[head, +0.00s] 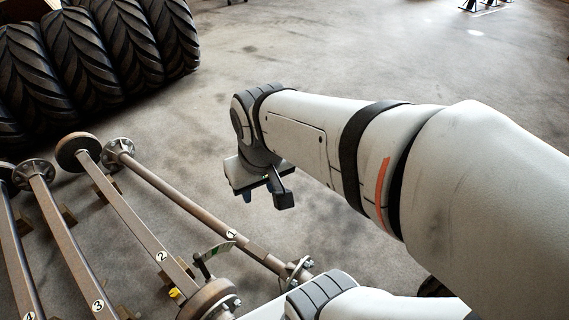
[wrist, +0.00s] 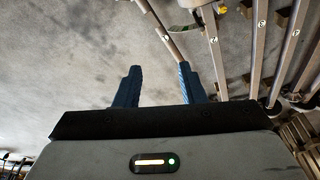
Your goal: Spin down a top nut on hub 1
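The axle labelled 1 (head: 205,212) lies slantwise on low supports at the lower left in the head view. Its far end has a round flanged hub (head: 118,150). Its near hub (head: 298,268) shows studs or nuts, partly hidden by my arm; single nuts are too small to tell apart. My gripper (head: 262,196) hangs above the floor to the right of the axle, apart from it. In the wrist view its two blue fingers (wrist: 160,85) stand well apart with nothing between them. A thin axle bar (wrist: 165,35) passes beyond the fingertips.
More axles, labelled 2 (head: 140,228) and 3 (head: 70,245), lie left of axle 1. A drum (head: 208,300) with a green and yellow lever stands near its close end. Large tyres (head: 100,55) stand at the upper left.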

